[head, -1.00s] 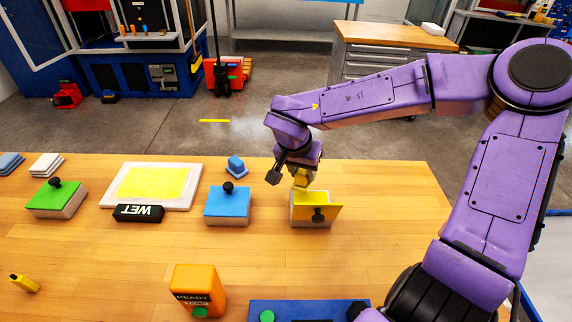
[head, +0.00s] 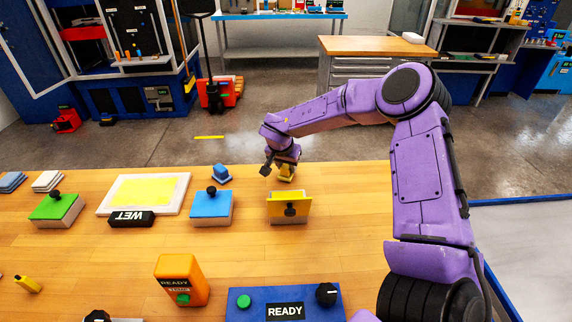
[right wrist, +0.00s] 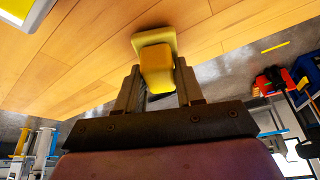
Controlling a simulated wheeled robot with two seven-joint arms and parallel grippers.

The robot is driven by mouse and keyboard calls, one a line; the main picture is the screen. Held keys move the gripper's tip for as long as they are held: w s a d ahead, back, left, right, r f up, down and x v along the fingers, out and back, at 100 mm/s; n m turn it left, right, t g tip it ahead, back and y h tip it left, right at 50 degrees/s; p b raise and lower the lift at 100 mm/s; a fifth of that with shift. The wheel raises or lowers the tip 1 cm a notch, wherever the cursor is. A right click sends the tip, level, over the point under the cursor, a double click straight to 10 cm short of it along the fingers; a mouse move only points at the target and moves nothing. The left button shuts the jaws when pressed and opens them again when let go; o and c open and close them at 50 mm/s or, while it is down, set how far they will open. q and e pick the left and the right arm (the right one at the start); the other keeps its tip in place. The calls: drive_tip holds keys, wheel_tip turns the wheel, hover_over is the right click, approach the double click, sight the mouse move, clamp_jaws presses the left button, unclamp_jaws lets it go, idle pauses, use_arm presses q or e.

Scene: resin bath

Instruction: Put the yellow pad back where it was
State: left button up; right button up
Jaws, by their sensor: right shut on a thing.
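The yellow pad (head: 287,172) is in my right gripper (head: 285,166), just behind the yellow-lidded box. In the right wrist view, the yellow pad (right wrist: 157,62) has a block-shaped handle between the two fingers (right wrist: 157,78) and a paler flat plate beyond it, close over the wood. I cannot tell whether the plate touches the table. My left gripper is out of view.
A blue pad (head: 221,174) stands behind a closed blue-lidded box (head: 211,206). A white-framed yellow panel (head: 183,196) with a WET block (head: 131,219) and a green-lidded box (head: 56,209) are further left. The table right of the yellow-lidded box is clear.

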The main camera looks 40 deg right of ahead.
drive_tip(key=shift+s, duration=0.15)
drive_tip(key=shift+f, duration=0.15)
drive_tip(key=o, duration=0.9)
drive_tip(key=shift+w+f, duration=0.35)
drive_tip(key=shift+w, duration=0.25)
drive_tip(key=shift+o, duration=0.2)
drive_tip(key=shift+s+r, duration=0.15)
drive_tip(key=shift+s, duration=0.2)
drive_tip(key=shift+w+r, duration=0.15)
drive_tip(key=shift+r, duration=0.25)
drive_tip(key=v, duration=1.1)
drive_tip(key=shift+a+r, duration=0.2)
drive_tip(key=shift+r, duration=0.1)
drive_tip(key=shift+r, duration=0.1)
